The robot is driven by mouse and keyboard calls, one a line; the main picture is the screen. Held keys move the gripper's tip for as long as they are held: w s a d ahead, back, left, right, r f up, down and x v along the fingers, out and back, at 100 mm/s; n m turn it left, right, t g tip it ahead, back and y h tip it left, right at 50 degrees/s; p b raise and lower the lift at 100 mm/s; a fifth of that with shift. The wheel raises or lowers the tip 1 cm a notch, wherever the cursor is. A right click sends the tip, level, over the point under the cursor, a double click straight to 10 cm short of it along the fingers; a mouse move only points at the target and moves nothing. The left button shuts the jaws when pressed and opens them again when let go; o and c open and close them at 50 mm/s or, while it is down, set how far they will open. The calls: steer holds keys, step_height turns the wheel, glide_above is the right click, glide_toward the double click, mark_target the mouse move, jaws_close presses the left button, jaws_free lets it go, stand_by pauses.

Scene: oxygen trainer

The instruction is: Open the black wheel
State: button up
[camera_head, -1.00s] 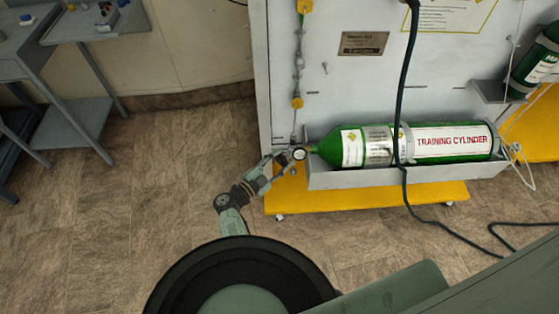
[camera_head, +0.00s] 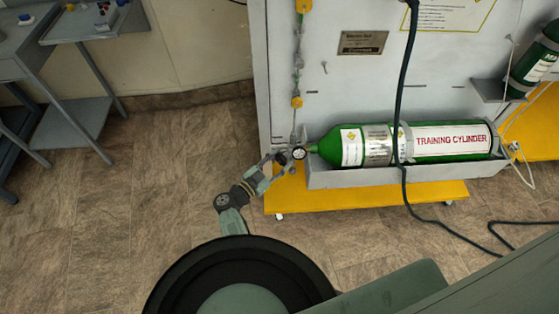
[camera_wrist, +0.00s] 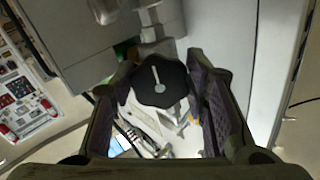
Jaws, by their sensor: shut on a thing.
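The black wheel (camera_wrist: 161,84) is a dark lobed knob with a pale pointer mark on its face, in the middle of the wrist view. My gripper (camera_wrist: 160,74) is shut on it, with one finger at each side.
The cylinder lies in a grey tray (camera_head: 345,180) on the panel, above a yellow base (camera_head: 375,195). A dark hose (camera_head: 401,90) hangs across the cylinder. Grey tables (camera_head: 75,70) stand at the left. The floor between is clear.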

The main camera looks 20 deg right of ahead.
steer(key=o, duration=1.2)
steer(key=shift+c, duration=0.2)
steer(key=v, duration=1.2)
